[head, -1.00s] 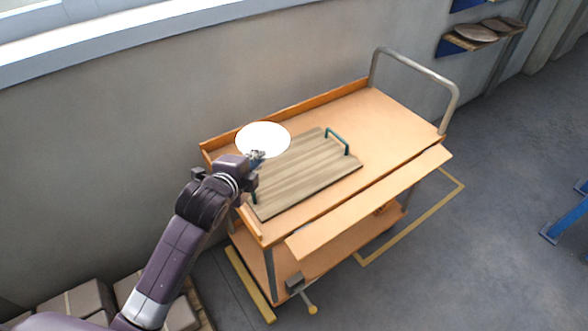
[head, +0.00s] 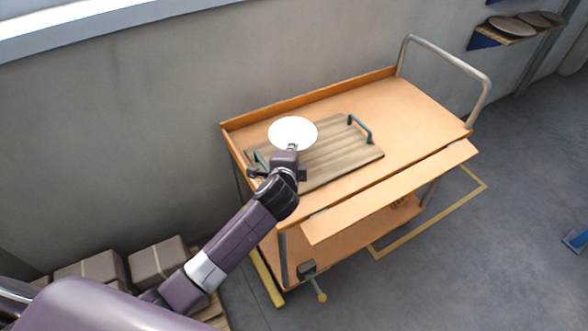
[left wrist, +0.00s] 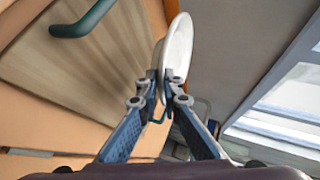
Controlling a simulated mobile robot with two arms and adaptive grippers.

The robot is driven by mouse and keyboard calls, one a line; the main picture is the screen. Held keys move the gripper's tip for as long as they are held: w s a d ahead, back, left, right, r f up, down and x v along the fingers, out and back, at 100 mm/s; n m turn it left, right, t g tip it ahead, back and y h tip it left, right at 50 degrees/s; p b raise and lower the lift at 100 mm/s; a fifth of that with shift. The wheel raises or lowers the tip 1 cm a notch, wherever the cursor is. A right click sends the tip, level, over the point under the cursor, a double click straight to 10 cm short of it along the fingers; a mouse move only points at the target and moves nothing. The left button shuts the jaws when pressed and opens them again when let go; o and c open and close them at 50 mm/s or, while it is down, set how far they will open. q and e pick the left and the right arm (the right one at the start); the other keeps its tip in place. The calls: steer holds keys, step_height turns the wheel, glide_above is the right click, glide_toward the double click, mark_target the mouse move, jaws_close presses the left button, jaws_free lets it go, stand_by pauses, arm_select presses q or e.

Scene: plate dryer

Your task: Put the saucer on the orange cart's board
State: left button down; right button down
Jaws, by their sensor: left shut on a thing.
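The white saucer (head: 293,132) is held by my left gripper (head: 292,148), which is shut on its near edge. In the left wrist view the saucer (left wrist: 179,45) shows almost edge-on between the fingertips of my left gripper (left wrist: 167,82). In the head view the saucer overlaps the wooden board (head: 345,152), a striped board with green handles on the orange cart (head: 410,103). In the left wrist view the board (left wrist: 85,65) is beside the saucer, with a gap that I cannot judge. My right gripper is not in view.
The cart has a raised back edge, a grey push handle (head: 440,62) at the right and a front flap (head: 390,193). A wall shelf (head: 508,36) with plates is at the upper right. Boxes (head: 158,258) lie at the lower left. The cart top right of the board is clear.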

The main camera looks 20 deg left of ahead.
arm_select(q)
step_height(320, 180, down, 8)
steer(key=shift+f+b, duration=0.1)
steer(key=shift+b, duration=0.3)
steer(key=c, duration=2.4)
jaws_free()
steer(key=v, duration=1.2)
steer(key=shift+s, duration=0.1)
